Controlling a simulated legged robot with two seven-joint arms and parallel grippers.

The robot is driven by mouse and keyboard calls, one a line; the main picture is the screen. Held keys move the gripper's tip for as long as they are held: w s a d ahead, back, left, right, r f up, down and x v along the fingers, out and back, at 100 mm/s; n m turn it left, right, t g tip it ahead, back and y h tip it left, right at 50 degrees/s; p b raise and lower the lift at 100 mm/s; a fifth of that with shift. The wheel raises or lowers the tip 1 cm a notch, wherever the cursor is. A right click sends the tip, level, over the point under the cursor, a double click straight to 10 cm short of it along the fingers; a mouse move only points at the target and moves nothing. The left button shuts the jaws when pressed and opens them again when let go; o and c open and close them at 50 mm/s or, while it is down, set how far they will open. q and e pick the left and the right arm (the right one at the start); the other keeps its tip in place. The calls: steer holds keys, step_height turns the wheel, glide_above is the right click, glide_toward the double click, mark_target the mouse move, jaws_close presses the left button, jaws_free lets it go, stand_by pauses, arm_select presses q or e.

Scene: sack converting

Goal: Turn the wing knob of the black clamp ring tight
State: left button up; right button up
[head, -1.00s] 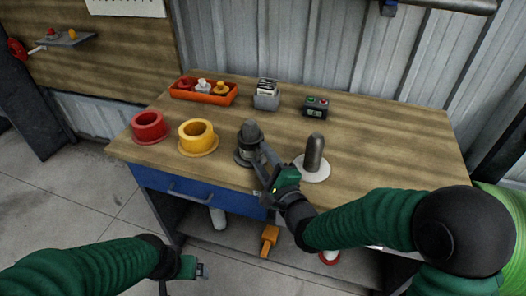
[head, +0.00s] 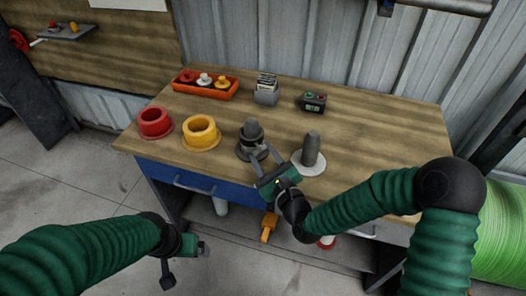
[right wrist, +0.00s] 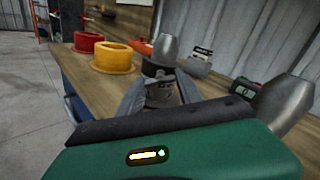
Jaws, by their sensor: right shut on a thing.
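The black clamp ring (head: 250,143) sits around a grey dome-topped post on a dark round base near the middle of the bench. It also shows as a dark band in the right wrist view (right wrist: 154,70). My right gripper (head: 264,150) reaches in from the front right. Its two fingers lie either side of the grey wing knob (right wrist: 160,92) below the band and are shut on it; the contact is partly hidden. My left gripper (head: 187,262) hangs empty in front of the bench, its fingers apart.
A second grey post (head: 311,148) on a white disc stands close right of my right gripper. A yellow collar (head: 200,134) and a red collar (head: 155,123) stand left. An orange tray (head: 206,92), a card holder (head: 266,91) and a button box (head: 313,102) stand behind.

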steer(key=shift+f, duration=0.2)
stand_by(0.3)
steer(key=o, duration=1.1)
steer(key=shift+c, duration=0.2)
steer(key=o, duration=0.3)
steer(key=shift+w, duration=0.1)
steer(key=shift+r, duration=0.1)
